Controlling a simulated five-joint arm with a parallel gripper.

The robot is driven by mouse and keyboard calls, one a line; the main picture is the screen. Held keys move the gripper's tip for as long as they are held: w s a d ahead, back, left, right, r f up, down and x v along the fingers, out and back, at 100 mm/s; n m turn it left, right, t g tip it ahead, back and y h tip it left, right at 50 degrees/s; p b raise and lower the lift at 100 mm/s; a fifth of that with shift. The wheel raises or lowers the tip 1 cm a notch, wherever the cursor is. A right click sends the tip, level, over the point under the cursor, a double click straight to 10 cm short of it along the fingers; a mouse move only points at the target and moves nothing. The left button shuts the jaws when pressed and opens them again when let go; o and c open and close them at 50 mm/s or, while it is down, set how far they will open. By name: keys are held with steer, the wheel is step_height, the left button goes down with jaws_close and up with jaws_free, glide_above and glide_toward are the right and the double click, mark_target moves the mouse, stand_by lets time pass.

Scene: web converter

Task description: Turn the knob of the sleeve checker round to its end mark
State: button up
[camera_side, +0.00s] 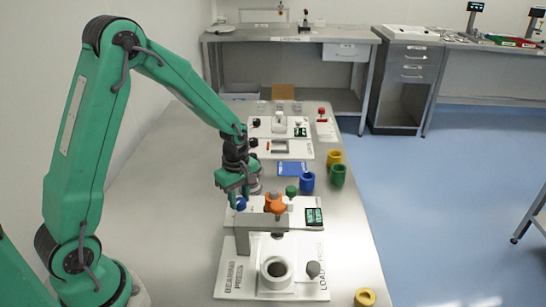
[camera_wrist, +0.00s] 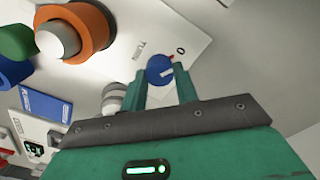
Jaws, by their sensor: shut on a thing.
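The blue knob (camera_wrist: 156,68) sits on the pale panel of the sleeve checker (camera_wrist: 190,22) and carries a white line. A small red mark and a "0" are printed on the panel just beyond the knob. In the side view the knob (camera_side: 241,204) shows at the panel's left end. My gripper (camera_wrist: 161,78) has its two green fingers on either side of the knob and is shut on it. In the side view my gripper (camera_side: 240,190) reaches down over the knob.
A press marked "BEARING PRESS" (camera_side: 235,260) stands in front of the checker. Blue (camera_side: 308,181), green (camera_side: 338,175) and yellow (camera_side: 334,157) sleeves stand to the right. A small display (camera_side: 314,216) is at the panel's right end.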

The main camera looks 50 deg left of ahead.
steer(key=m, duration=0.7)
steer(key=shift+w, duration=0.1)
steer(key=m, duration=0.3)
steer(key=shift+m, duration=0.4)
steer(key=m, duration=0.3)
steer(key=shift+d+m, duration=0.1)
steer(key=shift+m, duration=0.2)
steer(key=m, duration=1)
steer(key=shift+d, duration=0.1)
steer(key=o, duration=1)
